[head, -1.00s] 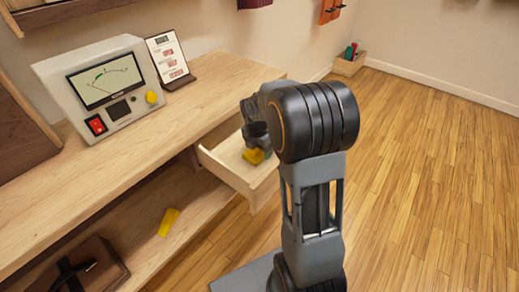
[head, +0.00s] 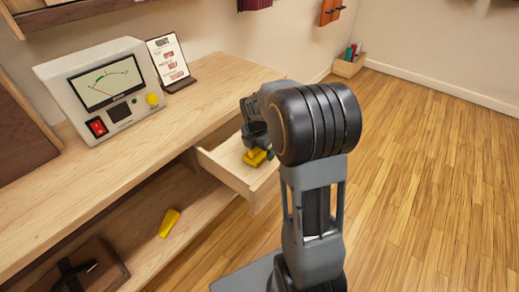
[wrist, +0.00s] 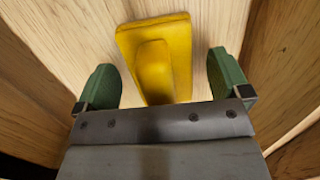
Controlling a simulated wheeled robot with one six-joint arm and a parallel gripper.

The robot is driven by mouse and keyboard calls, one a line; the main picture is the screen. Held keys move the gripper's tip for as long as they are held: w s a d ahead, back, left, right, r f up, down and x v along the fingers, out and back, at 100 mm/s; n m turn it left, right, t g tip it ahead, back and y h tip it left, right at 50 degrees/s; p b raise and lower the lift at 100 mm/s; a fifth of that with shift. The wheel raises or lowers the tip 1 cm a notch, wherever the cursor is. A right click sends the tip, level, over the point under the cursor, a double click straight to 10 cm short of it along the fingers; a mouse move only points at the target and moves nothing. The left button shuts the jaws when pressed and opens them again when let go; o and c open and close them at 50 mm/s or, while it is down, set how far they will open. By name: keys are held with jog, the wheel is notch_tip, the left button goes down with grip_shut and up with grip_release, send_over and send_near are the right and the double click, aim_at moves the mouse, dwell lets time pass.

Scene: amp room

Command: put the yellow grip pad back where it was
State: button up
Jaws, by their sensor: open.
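A yellow grip pad (head: 253,159), a flat plate with a raised ridge, lies in the open drawer under the bench top. In the wrist view the pad (wrist: 180,30) lies flat on the wooden drawer floor. My gripper (wrist: 162,72) is open above it, with green fingertips apart on either side of the ridge. Clear gaps show between the ridge and both fingers. In the head view my gripper (head: 258,150) reaches down into the drawer, and my arm hides part of it. A second yellow piece (head: 169,222) lies on the lower shelf.
The drawer (head: 226,170) has raised walls close around my gripper. A meter box (head: 92,90) with a red switch and yellow knob stands on the bench, beside a card stand (head: 170,65). A dark tray (head: 85,272) sits on the lower shelf. The floor at right is clear.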

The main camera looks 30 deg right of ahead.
jog(key=r+p, duration=0.1)
jog(key=r, duration=0.2)
jog(key=r+p, duration=0.1)
jog(key=r, duration=0.3)
jog(key=a+r+p, duration=0.1)
jog(key=r, duration=0.3)
jog(key=shift+s+a, duration=0.1)
jog(key=shift+s, duration=0.15)
